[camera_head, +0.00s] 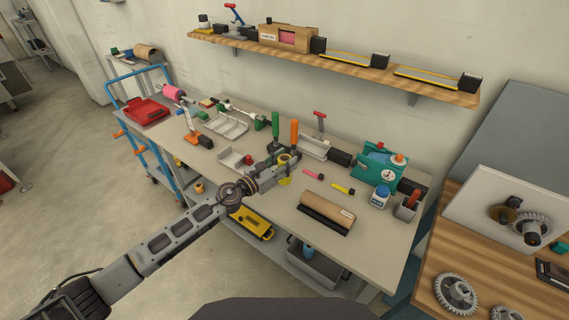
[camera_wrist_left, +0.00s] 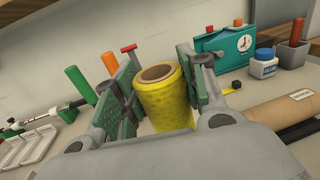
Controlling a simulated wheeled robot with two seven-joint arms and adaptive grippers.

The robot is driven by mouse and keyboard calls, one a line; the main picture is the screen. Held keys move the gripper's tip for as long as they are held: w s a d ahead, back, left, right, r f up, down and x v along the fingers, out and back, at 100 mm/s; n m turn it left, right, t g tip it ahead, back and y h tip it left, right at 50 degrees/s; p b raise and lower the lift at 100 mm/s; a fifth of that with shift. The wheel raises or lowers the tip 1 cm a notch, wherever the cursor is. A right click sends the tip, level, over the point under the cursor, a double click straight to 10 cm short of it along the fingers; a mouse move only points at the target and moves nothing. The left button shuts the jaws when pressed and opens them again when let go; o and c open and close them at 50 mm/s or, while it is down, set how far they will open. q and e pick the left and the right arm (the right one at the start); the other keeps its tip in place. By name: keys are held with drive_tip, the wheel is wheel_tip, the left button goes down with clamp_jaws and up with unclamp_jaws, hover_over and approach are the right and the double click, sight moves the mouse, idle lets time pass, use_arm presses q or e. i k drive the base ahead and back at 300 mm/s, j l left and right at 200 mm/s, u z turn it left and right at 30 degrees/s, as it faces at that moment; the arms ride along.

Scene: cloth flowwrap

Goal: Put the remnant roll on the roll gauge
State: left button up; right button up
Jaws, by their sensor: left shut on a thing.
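My left gripper (camera_head: 281,165) is over the middle of the grey bench. It is shut on a yellow roll with a brown core (camera_wrist_left: 163,95), likely the remnant roll; the roll stands roughly upright between the green finger pads. In the head view the roll (camera_head: 286,159) is partly hidden by the fingers. A teal device with a round dial (camera_head: 372,172), which may be the roll gauge, stands to the right, apart from my gripper; it also shows in the left wrist view (camera_wrist_left: 226,44). My right gripper is not in view.
A brown cardboard tube (camera_head: 326,208) lies near the front edge. A blue-capped jar (camera_head: 380,197) and a grey cup (camera_head: 405,208) stand at the right. Green (camera_head: 275,124) and orange (camera_head: 294,134) upright handles stand behind my gripper. Pink (camera_head: 313,175) and yellow (camera_head: 342,188) small items lie between.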

sight(234, 159)
drive_tip(key=i+j, duration=0.25)
drive_tip(key=j, duration=0.15)
drive_tip(key=i+j, duration=0.2)
drive_tip(key=j, duration=0.15)
drive_tip(key=i+j, duration=0.25)
drive_tip(key=j, duration=0.15)
